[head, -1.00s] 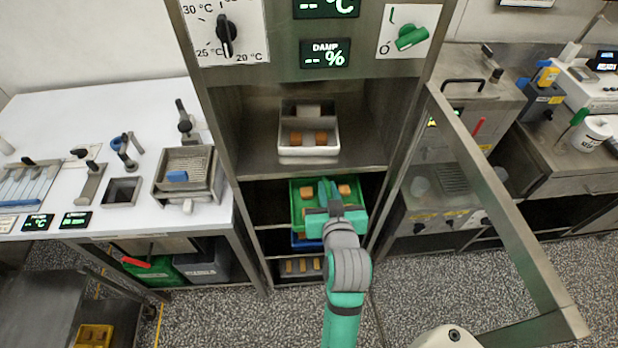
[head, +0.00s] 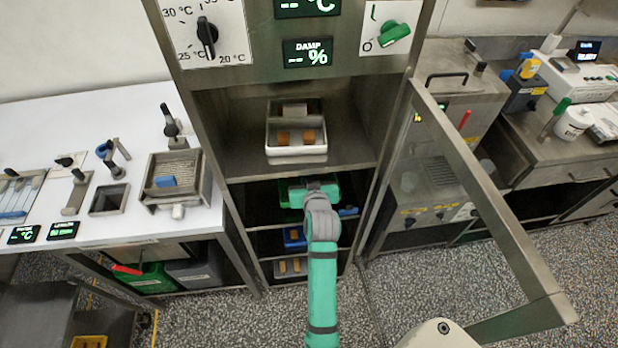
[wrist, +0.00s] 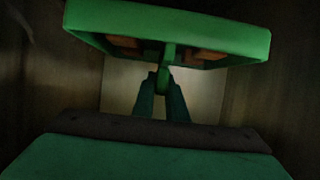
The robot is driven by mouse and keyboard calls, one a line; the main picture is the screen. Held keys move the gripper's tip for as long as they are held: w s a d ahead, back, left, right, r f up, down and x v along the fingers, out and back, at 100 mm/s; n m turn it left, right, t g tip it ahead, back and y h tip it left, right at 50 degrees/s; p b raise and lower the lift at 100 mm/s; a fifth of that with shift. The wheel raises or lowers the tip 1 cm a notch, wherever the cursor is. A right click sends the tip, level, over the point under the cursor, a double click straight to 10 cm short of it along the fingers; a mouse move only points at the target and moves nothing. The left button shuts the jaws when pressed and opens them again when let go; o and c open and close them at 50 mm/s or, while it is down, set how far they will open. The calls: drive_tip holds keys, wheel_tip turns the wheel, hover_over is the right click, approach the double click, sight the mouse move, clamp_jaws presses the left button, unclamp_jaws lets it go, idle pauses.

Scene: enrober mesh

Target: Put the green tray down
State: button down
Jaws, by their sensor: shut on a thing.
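The green tray (head: 288,188) is inside the tall cabinet, at the dark level below the open shelf, mostly hidden behind my arm in the head view. In the wrist view the green tray (wrist: 95,18) fills the top, with brown pieces (wrist: 205,58) in it and a short green tab at its near side. My gripper (wrist: 164,76) is shut on that tab. I cannot tell whether the tray's underside touches a shelf.
A white tray (head: 296,152) with brown pieces sits on the shelf above. A blue tray (head: 293,240) and another tray (head: 290,267) sit lower. The cabinet's side walls are close around the tray. The open door (head: 490,210) stands to the right.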

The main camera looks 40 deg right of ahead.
drive_tip(key=shift+s+f, duration=0.15)
drive_tip(key=shift+f, duration=1.2)
drive_tip(key=shift+f, duration=0.15)
drive_tip(key=c, duration=1.8)
unclamp_jaws()
drive_tip(key=shift+o, duration=0.2)
drive_tip(key=shift+s, duration=0.1)
drive_tip(key=v, duration=1.1)
drive_tip(key=shift+s+a+r, duration=0.2)
drive_tip(key=shift+s+r, duration=0.05)
drive_tip(key=shift+s, duration=0.05)
drive_tip(key=shift+a, duration=0.1)
